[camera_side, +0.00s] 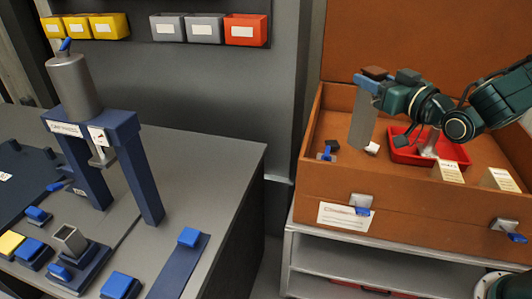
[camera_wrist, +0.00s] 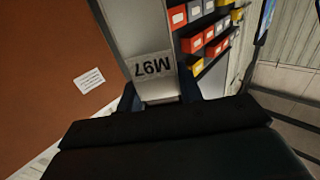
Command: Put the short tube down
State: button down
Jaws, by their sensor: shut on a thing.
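My gripper (camera_side: 368,84) is shut on the short tube (camera_side: 361,122), a plain grey length that hangs upright below the jaws, over the left part of the open brown crate (camera_side: 398,197). In the side view its lower end shows near the crate floor; I cannot tell whether it touches. In the wrist view the tube (camera_wrist: 150,30) runs away from the blue fingertips (camera_wrist: 158,94), and a label reading M97 upside down shows on its near end.
The crate holds a red tray (camera_side: 458,152), pale labelled blocks (camera_side: 448,171) and a small black-and-white piece (camera_side: 372,149). Its lid (camera_side: 420,40) stands up behind. A blue press (camera_side: 118,125) and a square fixture piece (camera_side: 70,239) are on the grey bench at left.

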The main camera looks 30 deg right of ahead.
jog(key=shift+w+r, duration=0.1)
dwell(0.7)
jog(key=w+d+m+g+h, duration=0.1)
jog(key=w+d+m+h, duration=0.5)
jog(key=w+d, duration=1.05)
jog(key=w+d+m+g+h, duration=0.2)
jog(key=w+d+g+h, duration=0.1)
jog(key=d, duration=0.5)
jog(key=w+d+f+m+g+h, duration=0.1)
jog(key=w+d+m+g+h, duration=0.1)
jog(key=d, duration=0.6)
jog(key=shift+w+d+m+g+h, duration=0.35)
jog(key=shift+w+g+h, duration=0.25)
jog(key=shift+w+h, duration=0.85)
jog(key=shift+s+f+h, duration=0.1)
jog(key=shift+s+h, duration=0.15)
jog(key=shift+s, duration=0.05)
notch_tip(320, 180, down, 16)
jog(key=shift+r, duration=0.25)
jog(key=shift+f, duration=0.1)
